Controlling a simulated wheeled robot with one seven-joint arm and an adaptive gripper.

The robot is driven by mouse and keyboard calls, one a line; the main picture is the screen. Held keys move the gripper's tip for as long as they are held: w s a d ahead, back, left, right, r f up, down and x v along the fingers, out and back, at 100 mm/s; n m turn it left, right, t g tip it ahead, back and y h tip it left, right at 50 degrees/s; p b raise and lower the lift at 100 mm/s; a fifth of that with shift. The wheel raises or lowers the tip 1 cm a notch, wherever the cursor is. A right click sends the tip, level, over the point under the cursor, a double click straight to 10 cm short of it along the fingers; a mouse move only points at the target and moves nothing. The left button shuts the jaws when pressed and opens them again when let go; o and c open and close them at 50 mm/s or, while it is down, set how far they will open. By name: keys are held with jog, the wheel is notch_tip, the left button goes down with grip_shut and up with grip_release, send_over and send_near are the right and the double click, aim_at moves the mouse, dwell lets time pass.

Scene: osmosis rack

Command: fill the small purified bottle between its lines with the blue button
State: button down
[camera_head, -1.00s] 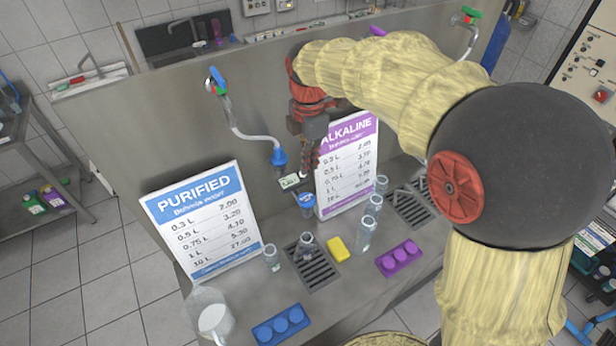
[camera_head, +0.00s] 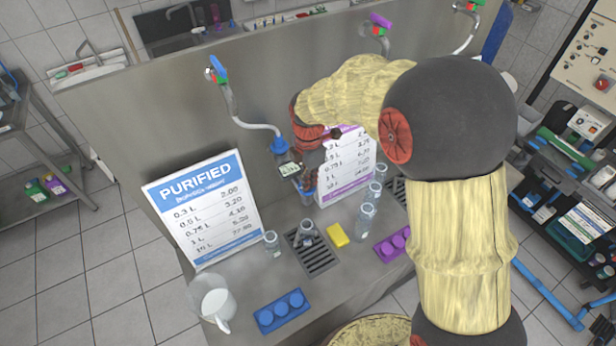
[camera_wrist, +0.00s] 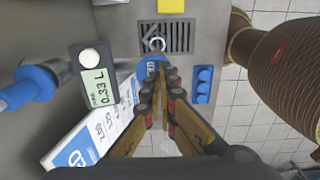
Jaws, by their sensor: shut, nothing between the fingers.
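A small clear bottle (camera_head: 307,232) stands upright on the left drain grate (camera_head: 318,258), below the blue purified nozzle (camera_head: 280,146); the wrist view shows its round mouth (camera_wrist: 156,43) over the slots. Its lines and any water in it are too small to make out. A blue panel with three round buttons (camera_head: 281,311) lies at the counter's front; it is right of the fingers in the wrist view (camera_wrist: 203,84). A display (camera_wrist: 97,90) by the nozzle reads about 0.33 L. My gripper (camera_wrist: 161,80) is shut and empty, above the counter near the nozzle (camera_head: 308,182).
Another clear bottle (camera_head: 271,243) stands left of the grate, and several line the right side. A yellow block (camera_head: 338,236), a purple button panel (camera_head: 397,243), a white jug (camera_head: 214,306) and the PURIFIED sign (camera_head: 203,208) are nearby. A blue-rimmed item is partly hidden behind my fingers.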

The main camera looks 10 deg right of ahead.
jog(key=shift+f, duration=0.1)
jog(key=shift+f+b, duration=0.55)
jog(key=shift+f, duration=0.3)
dwell(7.0)
